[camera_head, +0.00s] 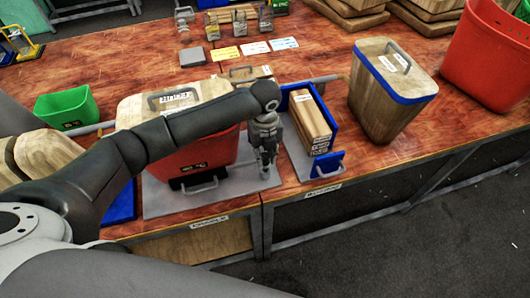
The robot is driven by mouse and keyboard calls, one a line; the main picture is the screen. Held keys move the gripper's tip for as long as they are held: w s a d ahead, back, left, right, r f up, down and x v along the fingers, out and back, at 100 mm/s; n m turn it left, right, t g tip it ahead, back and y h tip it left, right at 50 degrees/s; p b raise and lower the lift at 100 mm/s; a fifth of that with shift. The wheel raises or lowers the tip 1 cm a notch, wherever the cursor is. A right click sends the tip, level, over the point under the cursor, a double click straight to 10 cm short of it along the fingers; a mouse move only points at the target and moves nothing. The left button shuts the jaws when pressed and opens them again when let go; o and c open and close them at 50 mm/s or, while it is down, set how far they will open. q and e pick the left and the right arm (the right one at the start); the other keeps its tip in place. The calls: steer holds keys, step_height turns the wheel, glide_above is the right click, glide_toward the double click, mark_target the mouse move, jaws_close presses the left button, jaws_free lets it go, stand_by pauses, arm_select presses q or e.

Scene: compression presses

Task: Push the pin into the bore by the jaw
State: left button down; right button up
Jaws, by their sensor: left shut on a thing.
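My left gripper (266,163) points down over the right part of a grey base plate (245,184). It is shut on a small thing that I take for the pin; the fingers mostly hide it. A red body with a wooden top (135,108) stands on the plate just left of the gripper, partly behind my left arm. A dark piece with a grey handle (201,185) sits at its front. I cannot make out the jaw or the bore at this size. My right gripper is not in view.
A blue holder (329,165) with upright wooden boards (311,117) stands close to the right of the gripper. Farther right are a blue-rimmed wooden bin (385,95) and a red bin (490,55). A green bin (65,109) is at left. Cards (254,48) lie at the back.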

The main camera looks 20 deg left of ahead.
mark_target(265, 156)
arm_select(q)
steer(key=shift+f+b, duration=1.7)
steer(key=shift+f, duration=0.35)
steer(key=c, duration=1.2)
jaws_free()
step_height(265, 156, up, 12)
steer(key=shift+r, duration=0.1)
